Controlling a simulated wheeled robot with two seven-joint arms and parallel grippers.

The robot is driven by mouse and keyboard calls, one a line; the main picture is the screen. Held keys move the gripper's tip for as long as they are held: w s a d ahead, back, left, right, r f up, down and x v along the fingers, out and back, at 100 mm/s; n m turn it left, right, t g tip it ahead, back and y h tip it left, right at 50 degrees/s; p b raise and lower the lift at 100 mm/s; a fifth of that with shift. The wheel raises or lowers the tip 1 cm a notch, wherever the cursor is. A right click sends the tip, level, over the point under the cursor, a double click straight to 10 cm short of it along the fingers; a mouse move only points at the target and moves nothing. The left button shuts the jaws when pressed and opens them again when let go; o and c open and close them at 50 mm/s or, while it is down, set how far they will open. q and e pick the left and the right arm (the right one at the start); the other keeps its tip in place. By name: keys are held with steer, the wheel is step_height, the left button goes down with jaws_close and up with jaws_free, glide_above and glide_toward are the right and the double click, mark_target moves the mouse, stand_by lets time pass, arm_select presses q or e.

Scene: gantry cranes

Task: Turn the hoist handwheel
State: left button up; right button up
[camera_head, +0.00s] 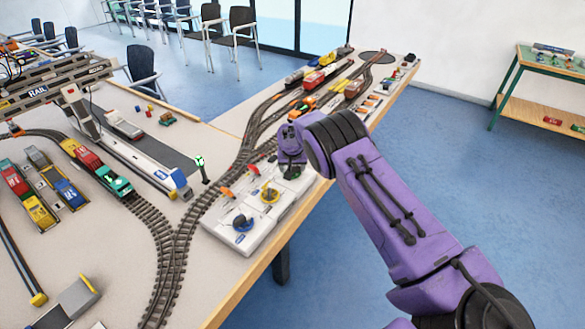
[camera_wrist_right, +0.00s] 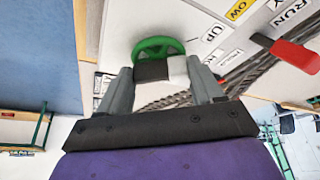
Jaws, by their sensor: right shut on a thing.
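A white control panel (camera_head: 262,236) on the table's near edge carries a blue knob (camera_head: 243,222), a yellow knob (camera_head: 270,195) and a green handwheel (camera_head: 292,173). In the right wrist view, the green handwheel (camera_wrist_right: 158,46) sits beside an "UP" label. My right gripper (camera_head: 290,166) comes down over the green handwheel from above. The exact grip contact is partly hidden by the fingertips. My left gripper does not show.
A gantry crane (camera_head: 60,82) stands at the left. A green-legged side table (camera_head: 548,62) is at the far right.

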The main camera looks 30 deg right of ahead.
steer(key=m+g+h+b, duration=0.1)
steer(key=m+b, duration=0.1)
steer(key=m, duration=0.1)
steer(key=shift+w+a+f, duration=0.1)
steer(key=shift+a+f, duration=0.05)
steer(key=shift+w+m+g+h+b, duration=0.1)
steer(key=shift+m+g+h+b, duration=0.35)
steer(key=shift+m+b, duration=1.05)
steer(key=shift+m+p, duration=0.3)
steer(key=shift+m, duration=0.1)
steer(key=o, duration=1.1)
steer(key=shift+c, duration=0.2)
steer(key=shift+r, duration=0.2)
steer(key=b+v, duration=0.1)
steer(key=v, duration=0.9)
steer(key=shift+r, duration=0.3)
